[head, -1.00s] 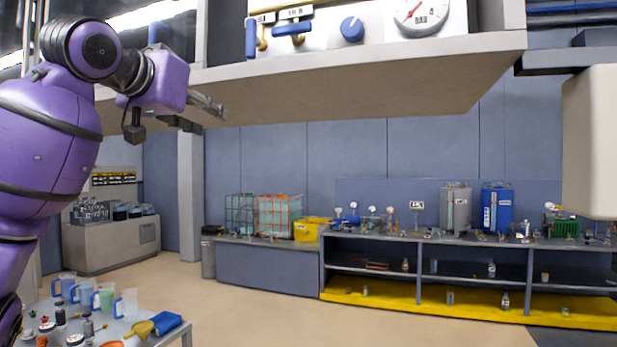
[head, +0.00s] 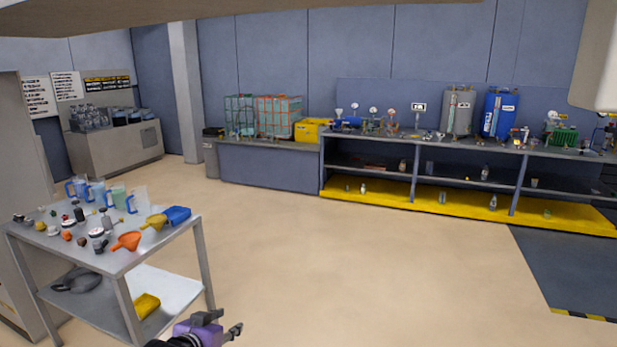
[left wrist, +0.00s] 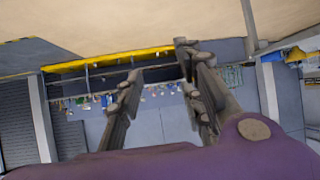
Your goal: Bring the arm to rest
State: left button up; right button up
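My left gripper (head: 222,326) shows at the bottom edge of the head view, low over the open floor and to the right of the metal cart's legs. In the left wrist view its two fingers (left wrist: 160,95) stand apart with nothing between them, so it is open and empty. That view shows the room upside down. Only the purple wrist and the gripper of this arm show in the head view. My right gripper is in neither view.
A metal cart (head: 128,258) with jugs, funnels and bottles stands at the left, close to the left gripper. A long shelf bench (head: 415,178) with a yellow base (head: 470,207) runs along the back wall. The beige floor (head: 360,270) between is clear.

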pick_arm(q)
jog(key=s+f+g, duration=0.1)
jog(key=s+f, duration=1.3)
jog(key=s, duration=0.2)
jog(key=s+f+n+y, duration=0.1)
jog(key=s+f, duration=0.3)
jog(key=s, duration=0.6)
jog(key=s+d+f+g+y, duration=0.1)
jog(key=s+f, duration=0.3)
jog(key=s, duration=0.6)
jog(key=shift+s+d+n, duration=0.2)
jog(key=shift+s+n, duration=0.05)
jog(key=shift+n, duration=0.15)
